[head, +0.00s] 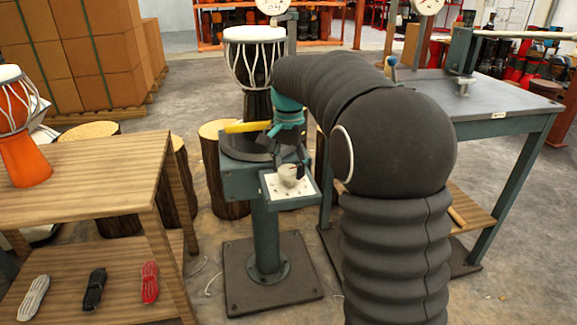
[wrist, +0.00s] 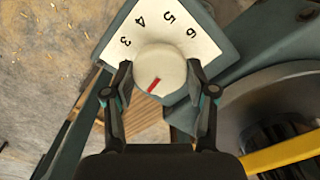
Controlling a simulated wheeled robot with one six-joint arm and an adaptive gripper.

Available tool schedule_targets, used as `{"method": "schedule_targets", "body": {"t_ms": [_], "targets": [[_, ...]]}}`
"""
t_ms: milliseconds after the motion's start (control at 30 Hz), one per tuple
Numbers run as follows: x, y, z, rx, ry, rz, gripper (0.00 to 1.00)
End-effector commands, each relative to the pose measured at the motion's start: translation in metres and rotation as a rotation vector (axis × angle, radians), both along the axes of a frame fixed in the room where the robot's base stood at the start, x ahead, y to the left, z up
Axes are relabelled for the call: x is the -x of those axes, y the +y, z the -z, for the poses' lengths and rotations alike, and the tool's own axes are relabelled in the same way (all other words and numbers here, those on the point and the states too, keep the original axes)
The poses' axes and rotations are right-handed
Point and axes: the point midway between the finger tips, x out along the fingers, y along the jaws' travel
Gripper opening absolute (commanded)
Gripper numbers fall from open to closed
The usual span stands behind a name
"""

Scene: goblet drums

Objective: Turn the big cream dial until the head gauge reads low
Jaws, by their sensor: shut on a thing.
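The big cream dial (head: 287,175) sits on a white numbered plate (head: 270,187) at the front of a teal pedestal stand (head: 265,238). My gripper (head: 291,168) reaches down over it. In the wrist view my gripper (wrist: 159,73) has one finger on each side of the cream dial (wrist: 165,65), shut on it. The dial's red mark points to the lower left. The numbers 3, 4, 5 and 6 show on the plate (wrist: 189,28); the rest is hidden. A round white gauge (head: 272,5) above the drum is cut by the top edge, and its reading is too small to tell.
A wooden table (head: 90,170) with an orange drum (head: 22,145) is at left. A grey workbench (head: 490,105) is at right. Another gauge (head: 428,5) stands behind it.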

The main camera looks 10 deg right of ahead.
Motion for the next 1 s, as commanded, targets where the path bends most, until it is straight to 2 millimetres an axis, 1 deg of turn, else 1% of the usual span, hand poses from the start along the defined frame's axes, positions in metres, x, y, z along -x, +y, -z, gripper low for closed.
{"method": "schedule_targets", "body": {"t_ms": [267, 800, 1000], "targets": [[0.0005, -0.0001, -0.001, 0.0, 0.004, 0.079, 0.22], [0.0005, -0.0001, -0.0011, 0.0, 0.003, 0.483, 0.22], [0.0004, 0.0, -0.0004, 0.0, 0.003, 0.6, 0.22]]}}
